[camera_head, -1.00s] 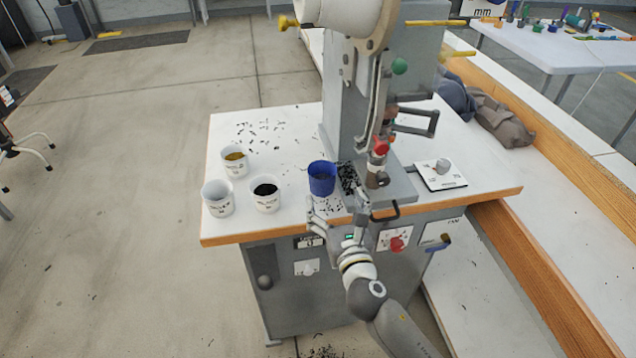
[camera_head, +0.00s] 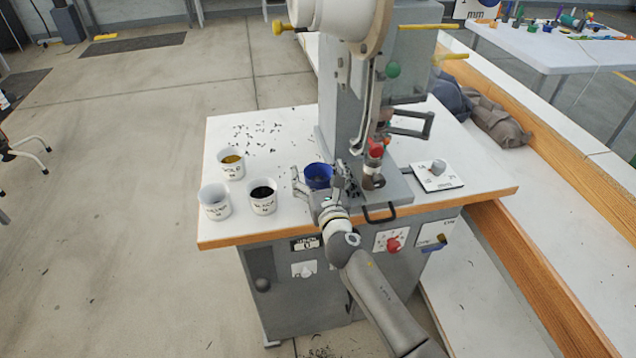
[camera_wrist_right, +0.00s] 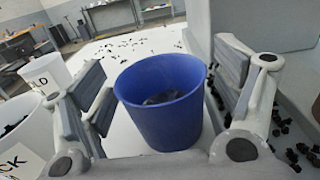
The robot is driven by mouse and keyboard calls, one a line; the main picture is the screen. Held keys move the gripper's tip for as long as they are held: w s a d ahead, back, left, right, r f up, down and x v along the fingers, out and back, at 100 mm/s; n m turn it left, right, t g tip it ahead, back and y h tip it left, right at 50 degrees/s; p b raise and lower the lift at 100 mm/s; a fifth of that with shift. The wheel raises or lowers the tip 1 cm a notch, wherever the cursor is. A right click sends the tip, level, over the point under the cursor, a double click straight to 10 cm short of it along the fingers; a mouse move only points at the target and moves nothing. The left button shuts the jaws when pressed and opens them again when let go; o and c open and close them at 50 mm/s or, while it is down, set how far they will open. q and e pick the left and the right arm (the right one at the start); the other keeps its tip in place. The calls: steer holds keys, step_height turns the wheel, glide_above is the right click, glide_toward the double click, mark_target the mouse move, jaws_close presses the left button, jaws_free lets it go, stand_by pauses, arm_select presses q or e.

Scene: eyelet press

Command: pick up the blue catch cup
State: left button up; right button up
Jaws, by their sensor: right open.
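The blue catch cup (camera_head: 318,174) stands upright on the white table top, just left of the press base. In the right wrist view the blue cup (camera_wrist_right: 165,105) fills the middle, with some dark material inside. My right gripper (camera_head: 320,178) is open, with one finger on each side of the cup. In the right wrist view the right gripper (camera_wrist_right: 165,100) shows a gap between each finger pad and the cup wall. The cup's lower front is hidden by the gripper in the head view. My left gripper is not in view.
White cups stand to the left: one with yellow contents (camera_head: 231,165), one with black contents (camera_head: 263,197) and a light one (camera_head: 214,202). The grey press (camera_head: 350,120) rises at the right. A small scale (camera_head: 437,177) sits right of it. Black bits lie scattered behind.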

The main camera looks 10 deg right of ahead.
steer(key=c, duration=1)
steer(key=shift+r, duration=0.1)
